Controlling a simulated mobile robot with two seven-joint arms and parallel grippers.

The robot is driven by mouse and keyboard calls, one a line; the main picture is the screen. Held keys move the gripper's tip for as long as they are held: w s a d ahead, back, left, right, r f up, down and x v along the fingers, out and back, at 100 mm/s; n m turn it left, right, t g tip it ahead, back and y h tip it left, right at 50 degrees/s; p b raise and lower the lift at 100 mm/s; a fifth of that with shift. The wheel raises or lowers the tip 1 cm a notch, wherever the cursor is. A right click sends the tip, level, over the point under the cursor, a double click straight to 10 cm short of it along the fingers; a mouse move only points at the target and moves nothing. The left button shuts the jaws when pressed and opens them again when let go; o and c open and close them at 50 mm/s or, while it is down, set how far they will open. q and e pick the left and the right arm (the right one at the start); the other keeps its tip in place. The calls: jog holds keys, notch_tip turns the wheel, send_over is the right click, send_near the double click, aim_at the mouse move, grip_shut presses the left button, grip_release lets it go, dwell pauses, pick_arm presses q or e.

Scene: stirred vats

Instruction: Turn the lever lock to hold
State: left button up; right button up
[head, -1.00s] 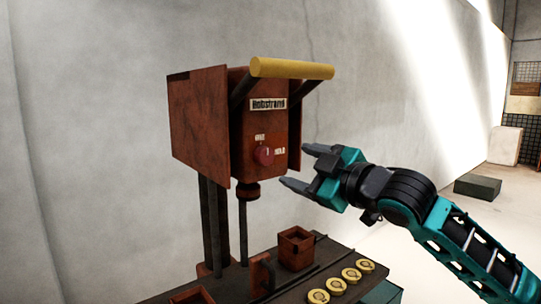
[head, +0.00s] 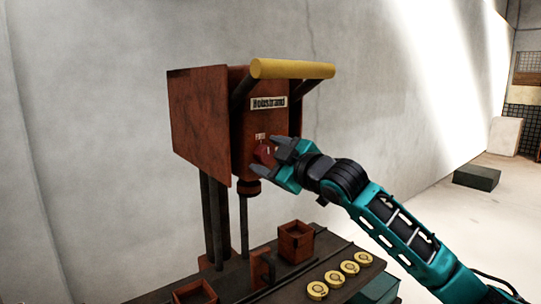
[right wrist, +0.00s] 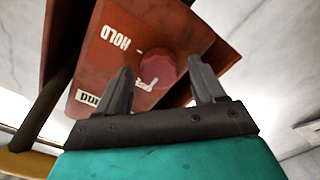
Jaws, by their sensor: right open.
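The lever lock is a round red knob (head: 264,152) on the front of the rust-red machine head (head: 262,122). In the right wrist view the knob (right wrist: 158,70) sits between and just beyond the two fingertips, with the printed word HOLD to its upper left. My right gripper (head: 270,156) is open and close in front of the knob, its fingers on either side; I cannot tell whether they touch it. It also shows in the right wrist view (right wrist: 160,75). In the head view the gripper hides the HOLD label. My left gripper is not in view.
A yellow bar handle (head: 292,68) juts from the top of the machine. Below are a small open red box (head: 296,243) and several yellow discs (head: 333,278) on the dark bench. The floor to the right holds a dark green box (head: 477,178).

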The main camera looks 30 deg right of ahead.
jog(key=shift+c, duration=0.5)
jog(key=c, duration=1)
jog(key=shift+o, duration=0.2)
